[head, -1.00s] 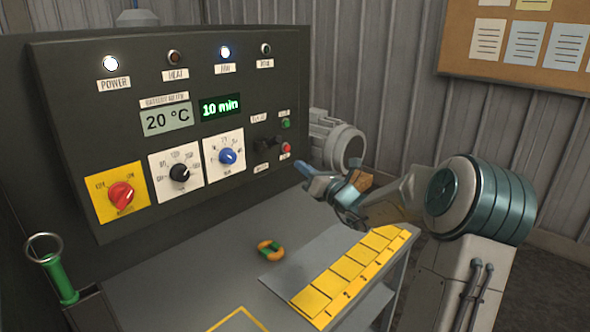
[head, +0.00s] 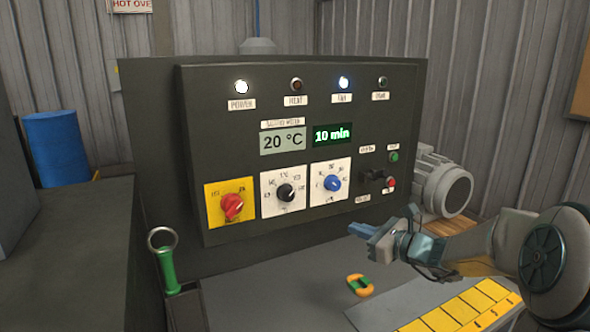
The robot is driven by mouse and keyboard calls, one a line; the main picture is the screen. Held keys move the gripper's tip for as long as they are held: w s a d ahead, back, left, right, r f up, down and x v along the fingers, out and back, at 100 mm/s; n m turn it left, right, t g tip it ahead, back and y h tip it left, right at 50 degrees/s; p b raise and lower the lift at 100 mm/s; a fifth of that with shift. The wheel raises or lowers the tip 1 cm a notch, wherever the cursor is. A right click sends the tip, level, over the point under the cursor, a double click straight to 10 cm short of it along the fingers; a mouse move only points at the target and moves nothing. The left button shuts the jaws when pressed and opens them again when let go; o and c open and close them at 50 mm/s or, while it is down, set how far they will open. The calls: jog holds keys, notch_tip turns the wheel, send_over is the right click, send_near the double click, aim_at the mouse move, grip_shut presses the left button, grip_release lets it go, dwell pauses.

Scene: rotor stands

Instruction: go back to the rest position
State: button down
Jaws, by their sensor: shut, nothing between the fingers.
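My gripper (head: 355,237) is at the right of the head view, in front of the panel's lower right corner and above the table. Its blue fingers point left and are closed with nothing between them. The dark control panel (head: 225,140) stands behind it. The power lamp and the fan lamp are lit white and bluish. The displays read 20 °C and 10 min. The red knob (head: 232,206) sits on a yellow plate, beside a black knob (head: 285,192) and a blue knob (head: 332,183).
An orange and green ring (head: 360,286) lies on the grey table (head: 270,300). A yellow numbered strip (head: 465,308) is at lower right. A green-handled tool (head: 166,268) stands in a holder at left. A motor (head: 442,182) is behind my gripper. A blue barrel (head: 60,148) stands far left.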

jog(key=s+a+f+n+g+h, duration=0.25)
jog(key=s+a+n+g, duration=0.2)
jog(key=s+n, duration=0.3)
jog(key=s+a+f+n+g+h, duration=0.1)
jog(key=s+a+f+n+g, duration=0.4)
jog(key=s, duration=0.4)
jog(key=s+d+n+h, duration=0.4)
jog(key=s+n, duration=0.2)
jog(key=s, duration=0.1)
jog(key=s+d+n+h, duration=0.3)
jog(key=s+n, duration=0.4)
jog(key=shift+s+d+h, duration=0.3)
jog(key=shift+d+h, duration=0.05)
